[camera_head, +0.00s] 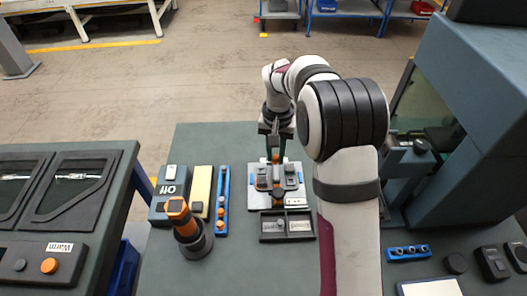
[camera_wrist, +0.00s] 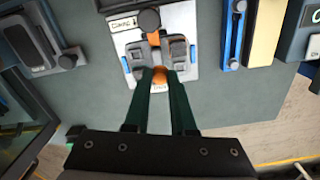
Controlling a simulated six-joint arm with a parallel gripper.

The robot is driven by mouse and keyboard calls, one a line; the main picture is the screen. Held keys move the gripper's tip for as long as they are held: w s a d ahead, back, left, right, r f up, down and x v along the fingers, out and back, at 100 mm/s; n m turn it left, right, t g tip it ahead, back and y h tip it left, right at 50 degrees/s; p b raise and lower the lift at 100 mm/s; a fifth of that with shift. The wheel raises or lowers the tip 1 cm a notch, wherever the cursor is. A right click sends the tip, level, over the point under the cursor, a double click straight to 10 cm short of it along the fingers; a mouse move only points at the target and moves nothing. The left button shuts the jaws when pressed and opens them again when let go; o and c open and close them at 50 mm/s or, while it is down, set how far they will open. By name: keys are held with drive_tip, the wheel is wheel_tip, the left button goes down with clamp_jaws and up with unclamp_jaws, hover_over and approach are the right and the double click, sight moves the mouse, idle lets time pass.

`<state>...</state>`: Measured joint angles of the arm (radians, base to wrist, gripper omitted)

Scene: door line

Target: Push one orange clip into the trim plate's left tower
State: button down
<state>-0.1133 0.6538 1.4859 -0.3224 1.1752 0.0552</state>
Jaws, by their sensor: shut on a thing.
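The trim plate (camera_head: 264,201) is a pale plate with dark grey blocks on it, in the middle of the bench; it also shows in the wrist view (camera_wrist: 191,20). Two grey towers (camera_wrist: 140,54) (camera_wrist: 179,51) stand side by side on it. My gripper (camera_wrist: 161,74) reaches over the plate with its long dark green fingers close together. An orange clip (camera_wrist: 160,80) sits between the fingertips, gripped, at the gap between the towers. It appears outside both towers; its height above the plate is unclear. In the head view my gripper (camera_head: 275,151) partly hides the plate's far side.
A black two-part tray (camera_head: 287,239) lies just in front of the plate. Left of it are a blue rail (camera_head: 223,178) with orange pieces, a yellow block (camera_head: 201,184) and an orange-topped upright tool (camera_head: 180,212). A large blue-grey machine (camera_head: 470,130) stands at the right.

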drive_tip(key=d+f, duration=0.1)
drive_tip(key=d, duration=0.3)
hover_over(291, 183)
wheel_tip(291, 183, down, 5)
drive_tip(key=shift+r, duration=0.1)
drive_tip(key=shift+f, duration=0.55)
drive_tip(key=shift+f, duration=1.3)
idle(1.0)
drive_tip(key=c, duration=0.7)
unclamp_jaws()
drive_tip(key=shift+r, duration=0.1)
wheel_tip(291, 183, up, 16)
drive_tip(key=shift+f, duration=0.15)
